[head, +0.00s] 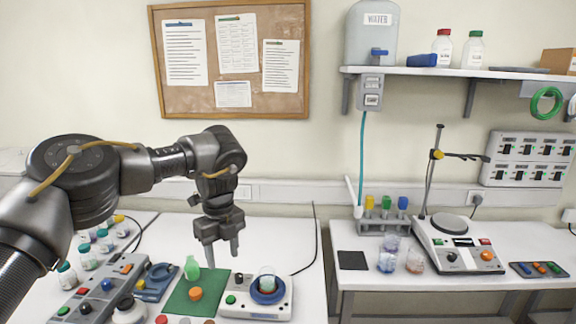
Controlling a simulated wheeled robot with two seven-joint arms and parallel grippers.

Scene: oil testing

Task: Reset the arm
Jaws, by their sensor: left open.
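My left arm comes in from the left. My left gripper (221,252) points down with its two fingers apart and nothing between them. It is above the left table, over the far part of a green mat (180,301). A green object (192,268) and an orange round piece (196,294) show on the mat. To the right of the mat is a white device (240,306) with a blue ring (268,290) and a clear beaker (267,274) in it. My right gripper is not in view.
Several capped bottles (88,258) and a grey button box (92,292) stand at the left. The right table (440,250) holds two beakers, a tube rack (384,224) and a hotplate device (458,245). A shelf (450,71) with a water tank (371,35) is above.

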